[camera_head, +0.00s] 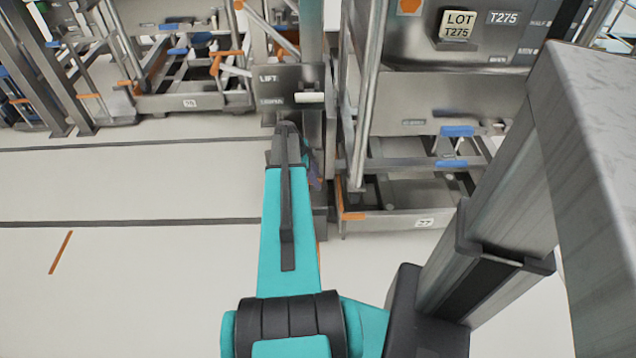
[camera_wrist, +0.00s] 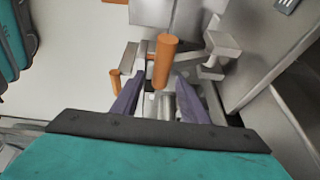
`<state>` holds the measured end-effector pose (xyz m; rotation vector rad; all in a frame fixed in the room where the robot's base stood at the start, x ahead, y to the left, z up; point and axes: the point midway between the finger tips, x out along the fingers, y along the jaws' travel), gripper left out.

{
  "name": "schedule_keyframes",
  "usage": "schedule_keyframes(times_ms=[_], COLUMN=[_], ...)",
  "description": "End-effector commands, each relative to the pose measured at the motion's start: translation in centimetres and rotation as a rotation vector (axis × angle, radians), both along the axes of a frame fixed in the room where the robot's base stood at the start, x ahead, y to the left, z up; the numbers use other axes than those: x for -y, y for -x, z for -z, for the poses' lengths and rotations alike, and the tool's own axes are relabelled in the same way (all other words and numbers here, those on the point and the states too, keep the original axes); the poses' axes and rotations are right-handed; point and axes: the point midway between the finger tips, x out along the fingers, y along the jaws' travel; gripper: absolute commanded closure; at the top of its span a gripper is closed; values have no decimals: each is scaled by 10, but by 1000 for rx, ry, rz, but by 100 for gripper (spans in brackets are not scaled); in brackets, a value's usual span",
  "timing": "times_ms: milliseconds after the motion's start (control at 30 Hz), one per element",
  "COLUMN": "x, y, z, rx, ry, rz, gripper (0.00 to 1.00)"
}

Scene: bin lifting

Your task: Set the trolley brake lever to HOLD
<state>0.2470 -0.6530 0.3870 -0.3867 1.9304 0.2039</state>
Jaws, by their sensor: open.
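In the wrist view an orange cylindrical handle (camera_wrist: 165,62), which looks like the brake lever's grip, stands in front of my gripper (camera_wrist: 162,88). The gripper's two purple fingers are apart, one on each side of the handle's lower end; I cannot tell whether they touch it. A HOLD mark cannot be read. In the head view my teal arm hides most of the gripper; only a purple bit of finger (camera_head: 314,172) shows beside the lift post. The trolley (camera_head: 385,222) stands to the right of it, under a grey bin (camera_head: 405,45).
A panel marked LIFT (camera_head: 290,80) is on the post just beyond my arm. A second orange peg (camera_wrist: 116,82) is left of the fingers. Blue pads (camera_head: 457,131) sit on the trolley. Another low trolley (camera_head: 190,102) stands at the back left. The floor at left is clear.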

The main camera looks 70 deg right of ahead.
Motion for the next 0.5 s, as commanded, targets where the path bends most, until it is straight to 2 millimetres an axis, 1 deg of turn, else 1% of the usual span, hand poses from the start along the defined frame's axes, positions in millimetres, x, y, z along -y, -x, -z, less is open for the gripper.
schedule_keyframes(times_ms=[33, 200, 333, 500], x=[2, 4, 5, 6], y=[2, 8, 10, 11], z=[8, 23, 29, 30], rx=[0, 0, 0, 0], ry=[-1, -1, 0, 1], rz=[0, -1, 0, 0], gripper=[60, 60, 60, 60])
